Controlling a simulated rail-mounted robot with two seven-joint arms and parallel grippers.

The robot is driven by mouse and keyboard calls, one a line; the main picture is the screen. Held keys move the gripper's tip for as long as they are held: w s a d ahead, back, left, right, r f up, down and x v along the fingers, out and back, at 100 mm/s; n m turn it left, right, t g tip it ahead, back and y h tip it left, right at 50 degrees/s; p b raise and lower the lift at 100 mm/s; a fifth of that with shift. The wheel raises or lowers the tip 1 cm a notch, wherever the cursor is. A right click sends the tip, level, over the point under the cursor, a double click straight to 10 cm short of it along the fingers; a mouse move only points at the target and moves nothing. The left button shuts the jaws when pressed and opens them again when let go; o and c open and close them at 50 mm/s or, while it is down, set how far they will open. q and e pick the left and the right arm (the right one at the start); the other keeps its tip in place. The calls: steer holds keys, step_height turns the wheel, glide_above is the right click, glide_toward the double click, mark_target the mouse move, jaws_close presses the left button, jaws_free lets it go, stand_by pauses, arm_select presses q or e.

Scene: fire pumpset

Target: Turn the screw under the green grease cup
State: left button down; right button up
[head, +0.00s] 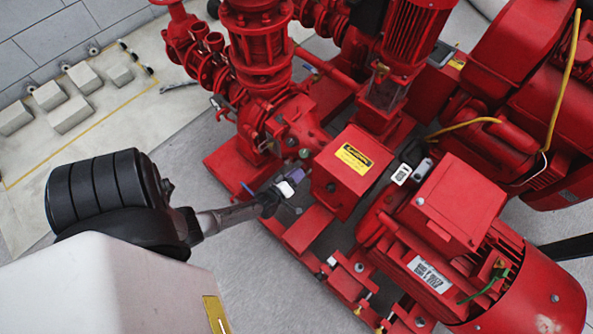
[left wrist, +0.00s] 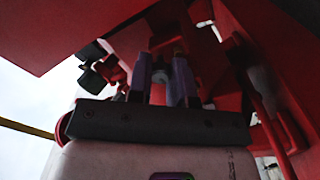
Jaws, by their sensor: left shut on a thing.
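My left gripper (head: 290,182) reaches in from the left to the pump's front side, below and left of the red box with the yellow label. In the left wrist view its two purple-grey fingers (left wrist: 170,82) point up under red metal, closed on a small grey-blue piece (left wrist: 160,74) that looks like the screw. A small greenish knob (head: 304,153), perhaps the grease cup, shows just above the gripper in the head view. The screw is too small and covered to make out there. My right gripper is in neither view.
The red box (head: 352,165) stands close right of the gripper. The red pump casing (head: 296,125) is just above it, and the red motor (head: 450,255) is at lower right. Red base rails run below. The grey floor on the left is open, with pale blocks (head: 70,112) farther off.

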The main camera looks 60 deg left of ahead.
arm_select(q)
steer(key=shift+n, duration=0.4)
steer(key=c, duration=1)
jaws_free()
steer(key=shift+c, duration=0.2)
steer(key=shift+s, duration=0.1)
steer(key=p+v, duration=0.4)
steer(key=v, duration=0.9)
steer(key=shift+s, duration=0.4)
steer(key=shift+d, duration=0.1)
steer(key=shift+w, duration=0.1)
